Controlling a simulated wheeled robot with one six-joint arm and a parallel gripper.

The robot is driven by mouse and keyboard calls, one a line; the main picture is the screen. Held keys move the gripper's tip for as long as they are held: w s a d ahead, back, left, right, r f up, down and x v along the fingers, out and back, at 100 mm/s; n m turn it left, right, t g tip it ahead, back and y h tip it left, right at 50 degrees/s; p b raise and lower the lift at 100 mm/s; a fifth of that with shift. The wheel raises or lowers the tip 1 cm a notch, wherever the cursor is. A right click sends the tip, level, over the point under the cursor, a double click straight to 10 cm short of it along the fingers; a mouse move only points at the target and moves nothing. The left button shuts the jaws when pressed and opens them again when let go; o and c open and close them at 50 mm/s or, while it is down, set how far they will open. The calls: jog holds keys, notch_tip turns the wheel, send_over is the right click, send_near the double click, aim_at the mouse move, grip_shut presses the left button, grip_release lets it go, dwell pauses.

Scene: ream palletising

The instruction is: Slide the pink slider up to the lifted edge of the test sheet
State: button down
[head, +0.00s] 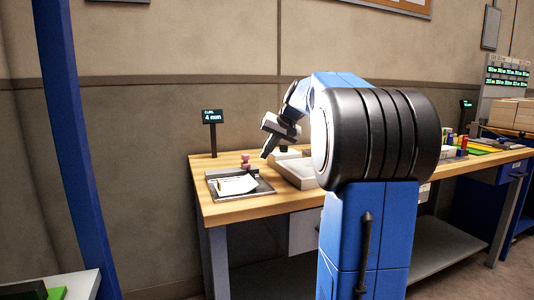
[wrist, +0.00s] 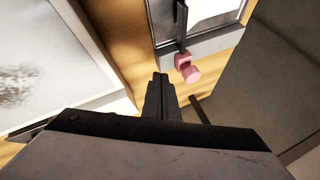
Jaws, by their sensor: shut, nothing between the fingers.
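The pink slider (head: 245,161) stands at the back edge of a dark-framed test plate on the wooden bench. In the wrist view the pink slider (wrist: 187,68) sits at the plate's near edge, by a dark bar. The white test sheet (head: 238,184) lies on the plate, and part of it shows at the top of the wrist view (wrist: 207,10). Which edge is lifted is too small to tell. My gripper (head: 264,155) is above the bench, right of the slider. In the wrist view my gripper (wrist: 161,76) is shut and empty, its fingertips beside the slider, apart from it.
A pale shallow tray (head: 291,172) stands right of the plate, partly hidden by my arm; its rim fills the left of the wrist view. A small display (head: 213,116) reading 4 mm stands behind the plate. Coloured items (head: 458,145) lie farther right.

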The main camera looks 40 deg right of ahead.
jog(key=v, duration=1)
jog(key=w+a+n+g+h, duration=0.1)
jog(key=w+a+n+h, duration=0.2)
jog(key=a, duration=0.6)
jog(key=w+a+n+g+h, duration=0.1)
jog(key=w+a+n+h, duration=0.15)
jog(key=a+n, duration=0.45)
jog(key=shift+m, duration=0.8)
jog(key=x, duration=0.2)
jog(key=a+x, duration=0.1)
jog(key=x, duration=0.5)
jog(key=shift+a+f, duration=0.15)
jog(key=shift+f, duration=0.35)
jog(key=shift+w+d+f, duration=0.1)
jog(key=shift+d, duration=0.45)
jog(key=shift+w+d+f, duration=0.1)
jog(key=shift+w+d, duration=0.05)
jog(key=shift+d, duration=0.35)
jog(key=shift+w+d, duration=0.2)
jog(key=shift+d, duration=0.75)
jog(key=shift+r, duration=0.1)
